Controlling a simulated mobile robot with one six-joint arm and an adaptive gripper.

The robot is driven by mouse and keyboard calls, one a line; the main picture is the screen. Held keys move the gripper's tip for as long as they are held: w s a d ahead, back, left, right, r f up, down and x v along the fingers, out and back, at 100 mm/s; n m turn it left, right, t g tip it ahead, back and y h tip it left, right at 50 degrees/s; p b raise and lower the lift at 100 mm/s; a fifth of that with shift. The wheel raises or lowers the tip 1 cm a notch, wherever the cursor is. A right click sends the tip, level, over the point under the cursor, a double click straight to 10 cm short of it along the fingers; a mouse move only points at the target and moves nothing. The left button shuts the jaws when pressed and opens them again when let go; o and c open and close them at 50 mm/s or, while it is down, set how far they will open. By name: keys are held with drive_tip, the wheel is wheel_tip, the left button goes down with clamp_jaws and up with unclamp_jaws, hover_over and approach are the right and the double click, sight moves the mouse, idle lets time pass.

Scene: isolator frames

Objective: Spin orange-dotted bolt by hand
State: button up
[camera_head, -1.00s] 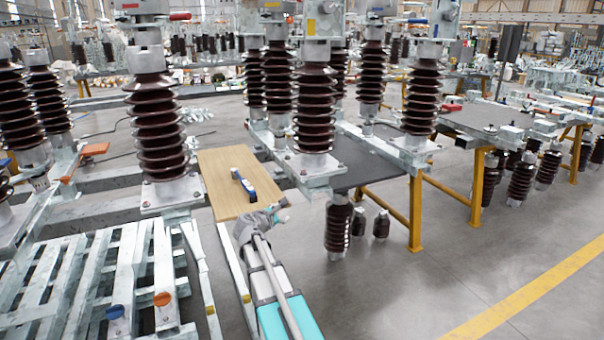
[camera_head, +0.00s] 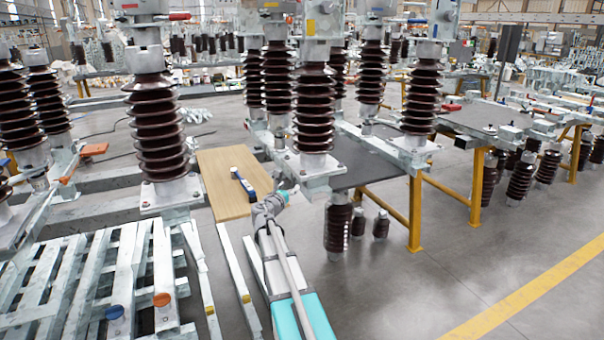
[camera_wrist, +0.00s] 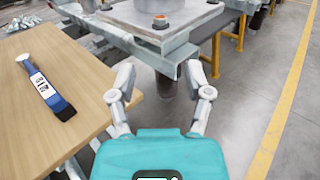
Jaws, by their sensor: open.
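In the wrist view, a bolt with an orange dot (camera_wrist: 160,21) sits at the near edge of a pale metal base plate (camera_wrist: 120,14). A grey cylindrical base stands behind it on the plate. My gripper (camera_wrist: 160,68) is open with nothing between its fingers. Its fingertips lie below the bolt in the picture, one on either side of it, and do not appear to touch it. In the head view my gripper (camera_head: 283,197) is near the plate (camera_head: 315,170) under a dark ribbed insulator; the orange dot cannot be made out there.
A blue and black tool with a white label (camera_wrist: 48,92) lies on a wooden board (camera_wrist: 20,135) to the left. A galvanized beam (camera_wrist: 140,50) runs below the plate. Yellow table legs (camera_head: 415,210) and ribbed insulators stand right. Open floor (camera_head: 420,290) lies at the lower right.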

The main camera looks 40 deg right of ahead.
sight(302, 173)
drive_tip(key=x, duration=1.3)
drive_tip(key=shift+w+d, duration=0.15)
drive_tip(key=shift+d, duration=0.05)
clamp_jaws()
drive_tip(key=shift+a, duration=0.2)
drive_tip(key=shift+d, duration=0.15)
